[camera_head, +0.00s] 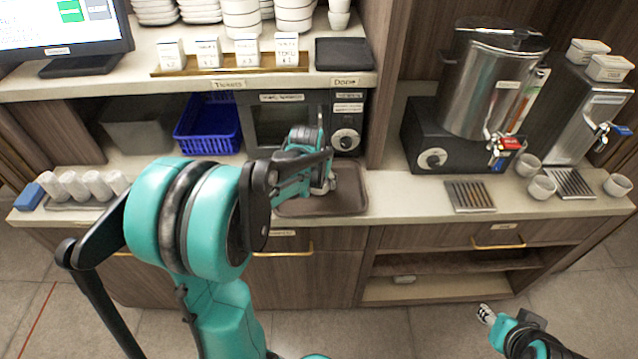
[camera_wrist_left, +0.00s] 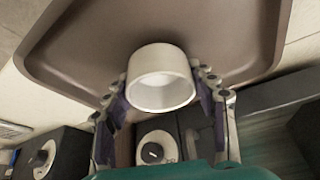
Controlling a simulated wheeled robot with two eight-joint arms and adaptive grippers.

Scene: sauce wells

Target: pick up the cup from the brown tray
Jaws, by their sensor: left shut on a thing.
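A white cup (camera_wrist_left: 162,80) sits between the fingers of my left gripper (camera_wrist_left: 160,92) in the left wrist view, with its round mouth facing the camera. The left gripper is shut on it from both sides. The brown tray (camera_wrist_left: 225,35) lies behind the cup in that view. In the head view the brown tray (camera_head: 347,203) rests on the counter in front of the microwave, and my left gripper (camera_head: 325,183) is over it, with the arm and fingers mostly hiding the cup. I cannot tell whether the cup touches the tray. My right gripper (camera_head: 486,314) is low at the right, away from the counter.
A microwave (camera_head: 300,122) stands behind the tray, with a blue basket (camera_head: 208,128) to its left. A row of white cups (camera_head: 82,184) lies at the far left. A steel urn (camera_head: 490,80), a drip tray (camera_head: 469,196) and loose cups (camera_head: 541,188) are at the right.

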